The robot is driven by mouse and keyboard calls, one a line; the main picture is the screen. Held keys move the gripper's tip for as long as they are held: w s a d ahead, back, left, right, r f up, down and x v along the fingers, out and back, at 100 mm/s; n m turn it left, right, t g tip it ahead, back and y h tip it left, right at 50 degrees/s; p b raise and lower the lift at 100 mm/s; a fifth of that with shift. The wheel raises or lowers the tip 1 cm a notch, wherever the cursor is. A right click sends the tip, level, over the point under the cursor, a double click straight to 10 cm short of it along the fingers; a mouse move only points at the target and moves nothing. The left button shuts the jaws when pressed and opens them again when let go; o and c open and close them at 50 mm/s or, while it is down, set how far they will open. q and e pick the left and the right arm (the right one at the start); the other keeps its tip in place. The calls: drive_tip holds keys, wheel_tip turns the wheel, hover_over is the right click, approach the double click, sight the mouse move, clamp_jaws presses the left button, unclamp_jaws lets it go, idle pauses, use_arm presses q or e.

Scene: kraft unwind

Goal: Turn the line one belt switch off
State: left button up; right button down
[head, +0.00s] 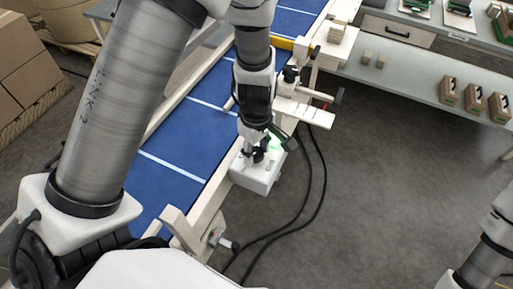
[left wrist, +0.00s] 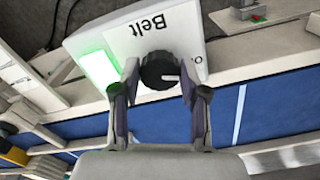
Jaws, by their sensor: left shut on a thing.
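The white belt switch box (head: 262,178) is fixed to the side of the blue conveyor in the head view. In the left wrist view its plate (left wrist: 216,42) reads "Belt", upside down, with a small round mark at the right edge. A green lamp (left wrist: 98,62) on it glows. My left gripper (head: 255,153) is at the box from above. In the left wrist view its two fingers are on either side of the dark round knob (left wrist: 156,70), shut on it. A white line on the knob points to the right. My right gripper is out of view.
The blue belt (head: 180,143) runs beside the box. Black cables (head: 312,190) hang from it to the floor. A grey bench (head: 415,78) with small cartons (head: 473,97) stands at the right. Stacked boxes (head: 25,65) are at the left. The floor (head: 380,200) between is clear.

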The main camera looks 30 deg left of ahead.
use_arm(q)
drive_tip(key=shift+m, duration=0.3)
drive_tip(key=m+b, duration=0.1)
drive_tip(key=m, duration=0.1)
drive_tip(key=shift+f+m, duration=0.15)
drive_tip(key=shift+m, duration=0.25)
drive_tip(key=m+b, duration=0.1)
drive_tip(key=m, duration=0.2)
drive_tip(key=shift+m+b, duration=0.3)
drive_tip(key=shift+b, duration=0.05)
drive_tip(key=m+b, duration=0.1)
drive_tip(key=m, duration=0.2)
drive_tip(key=shift+m+b, duration=0.7)
drive_tip(key=shift+m, duration=1.3)
drive_tip(key=o, duration=1.1)
drive_tip(key=shift+o, duration=0.2)
drive_tip(key=shift+w, duration=0.1)
